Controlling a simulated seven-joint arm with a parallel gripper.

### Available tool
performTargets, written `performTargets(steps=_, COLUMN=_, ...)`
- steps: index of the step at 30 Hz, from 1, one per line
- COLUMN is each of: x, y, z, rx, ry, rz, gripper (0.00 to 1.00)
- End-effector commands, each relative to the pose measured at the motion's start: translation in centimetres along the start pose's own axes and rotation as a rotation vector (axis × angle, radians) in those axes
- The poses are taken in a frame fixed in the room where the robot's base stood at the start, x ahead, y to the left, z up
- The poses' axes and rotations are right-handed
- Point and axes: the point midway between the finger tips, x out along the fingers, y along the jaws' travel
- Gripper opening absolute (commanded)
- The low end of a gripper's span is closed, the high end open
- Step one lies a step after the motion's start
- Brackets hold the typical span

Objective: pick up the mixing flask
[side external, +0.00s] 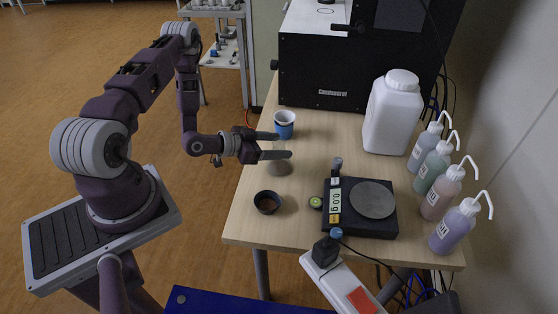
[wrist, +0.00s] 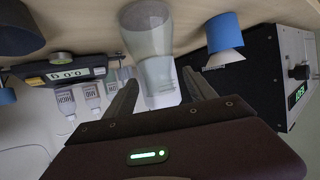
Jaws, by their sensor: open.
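The mixing flask (side external: 279,164) is a clear, greyish flask standing on the wooden table, with darker contents low in it. My gripper (side external: 283,145) is open and level, reaching in from the left with its two fingers at the flask's upper part. In the wrist view, which is upside down, the translucent flask (wrist: 147,30) shows between and just beyond the fingertips of my gripper (wrist: 160,76). The fingers are apart, and I cannot tell whether either touches the glass.
A blue-and-white cup (side external: 284,125) stands close behind the flask. A dark bowl (side external: 267,202) and a black scale (side external: 372,222) are nearer the front. A white jug (side external: 393,115), several wash bottles (side external: 457,226) and a black analyser (side external: 325,75) line the back and right.

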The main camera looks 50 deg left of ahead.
Motion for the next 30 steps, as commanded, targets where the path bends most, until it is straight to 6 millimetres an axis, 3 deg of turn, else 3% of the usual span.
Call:
performTargets(steps=6, x=3.5, y=0.2, z=-0.1, rx=0.001, ry=0.001, rz=0.002, gripper=0.64)
performTargets(steps=13, x=3.6, y=0.1, z=-0.1, rx=-0.001, ry=0.000, rz=0.001, gripper=0.62)
performTargets(steps=22, x=3.6, y=0.1, z=-0.1, rx=-0.001, ry=0.000, rz=0.002, gripper=0.03)
performTargets(steps=30, x=3.5, y=0.1, z=-0.3, rx=0.000, ry=0.001, rz=0.001, gripper=0.00)
